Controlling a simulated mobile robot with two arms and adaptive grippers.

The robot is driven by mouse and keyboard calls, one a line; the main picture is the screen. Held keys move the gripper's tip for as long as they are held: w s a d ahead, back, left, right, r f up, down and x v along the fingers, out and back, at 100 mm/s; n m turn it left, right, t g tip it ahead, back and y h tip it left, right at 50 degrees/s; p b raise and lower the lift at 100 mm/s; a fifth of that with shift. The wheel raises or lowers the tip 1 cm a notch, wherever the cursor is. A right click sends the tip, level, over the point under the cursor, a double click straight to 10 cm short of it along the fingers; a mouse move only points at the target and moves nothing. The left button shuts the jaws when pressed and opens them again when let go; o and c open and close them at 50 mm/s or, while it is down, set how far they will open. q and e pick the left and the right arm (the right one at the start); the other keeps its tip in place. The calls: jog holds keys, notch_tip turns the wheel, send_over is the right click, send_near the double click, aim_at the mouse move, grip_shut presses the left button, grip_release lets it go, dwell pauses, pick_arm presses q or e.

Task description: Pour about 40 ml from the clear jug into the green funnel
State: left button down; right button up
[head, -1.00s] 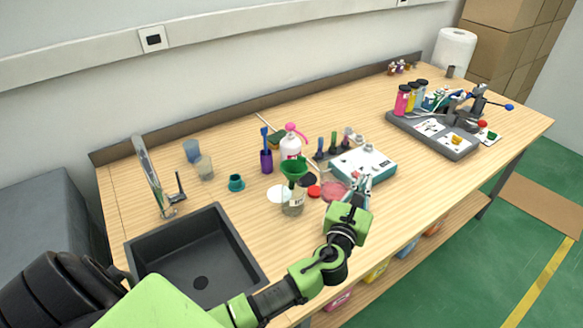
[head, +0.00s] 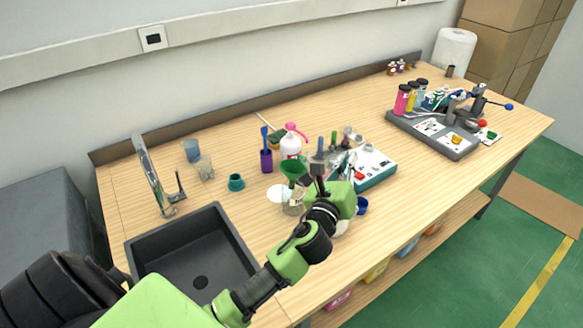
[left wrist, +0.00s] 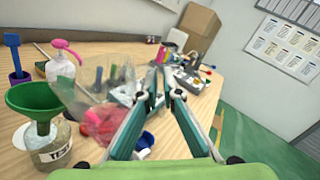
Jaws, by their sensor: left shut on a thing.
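The green funnel (head: 294,168) sits in the mouth of a glass bottle (head: 291,206), whose TEST label shows in the left wrist view (left wrist: 53,152). The funnel (left wrist: 34,98) shows at the left there. My left gripper (head: 346,163) is just right of the funnel. In the left wrist view its fingers (left wrist: 157,92) are closed together on the clear jug (left wrist: 82,84). The jug is see-through with pinkish-red contents, and looks tilted towards the funnel, its near edge right of the rim. I see no clear stream. In the head view my arm mostly hides the jug. My right gripper is out of view.
A pink-topped white bottle (head: 290,145) and a purple holder (head: 266,160) stand behind the funnel. A white-topped device (head: 372,160) stands to the right. A blue cup (head: 361,205) is near the front edge. The sink (head: 190,262) is at the left.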

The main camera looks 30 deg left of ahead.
aim_at(334, 152)
pick_arm(q)
jog(key=r, duration=0.1)
jog(key=a+r+n+p, duration=0.1)
jog(key=r, duration=0.1)
jog(key=a+r+n+p, duration=0.1)
jog(key=shift+s+a+r, duration=0.15)
jog(key=shift+s+r, duration=0.05)
jog(key=shift+s, duration=0.05)
jog(key=shift+s+a+f+n+b, duration=0.1)
jog(key=shift+a+f+n+b, duration=0.15)
jog(key=shift+f+b, duration=0.3)
jog(key=shift+a+r+n+b, duration=0.3)
jog(key=shift+a+n+b, duration=0.2)
jog(key=shift+n, duration=0.25)
jog(key=shift+a+r+n, duration=0.1)
jog(key=shift+r+n, duration=0.2)
jog(key=shift+r, duration=0.2)
jog(key=shift+s+a+r+n+y+b, duration=0.1)
jog(key=shift+a+r+n+y+b, duration=0.2)
jog(key=shift+n, duration=0.25)
jog(key=shift+s+a+r+n+y+b, duration=0.1)
jog(key=shift+a+n+b, duration=0.05)
jog(key=shift+a+n, duration=0.35)
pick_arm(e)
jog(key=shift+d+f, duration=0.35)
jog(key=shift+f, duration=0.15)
